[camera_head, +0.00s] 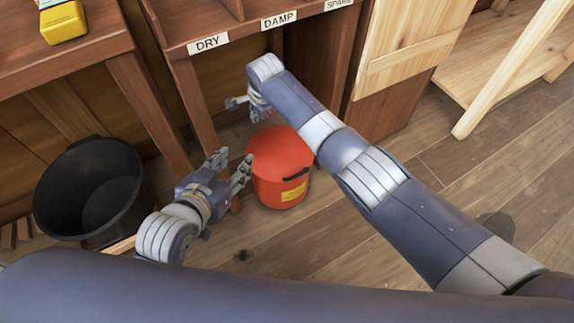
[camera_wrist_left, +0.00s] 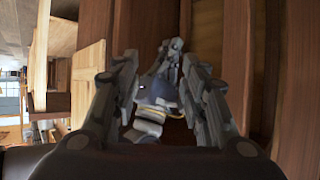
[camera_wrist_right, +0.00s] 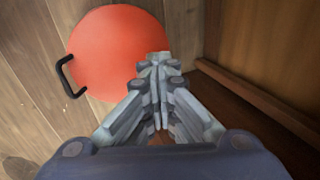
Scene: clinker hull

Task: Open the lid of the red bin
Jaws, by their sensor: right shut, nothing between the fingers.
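The red bin (camera_head: 281,182) stands on the plank floor in front of the cabinet, with a yellow label on its side. Its round red lid (camera_head: 277,148) lies closed on top, and a black handle (camera_head: 296,178) shows at the rim. In the right wrist view the lid (camera_wrist_right: 112,55) fills the upper left, its black handle (camera_wrist_right: 67,77) at the left. My right gripper (camera_head: 234,102) is shut and empty, beyond the bin in the head view; its fingertips (camera_wrist_right: 155,62) overlap the lid's edge in the right wrist view. My left gripper (camera_head: 231,164) is open and empty, left of the bin.
A black bucket (camera_head: 55,190) stands on the left. The wooden cabinet with DRY and DAMP labels (camera_head: 279,20) rises behind the bin. A yellow box (camera_head: 62,22) sits on the bench at upper left. Floor (camera_head: 345,215) right of the bin is clear.

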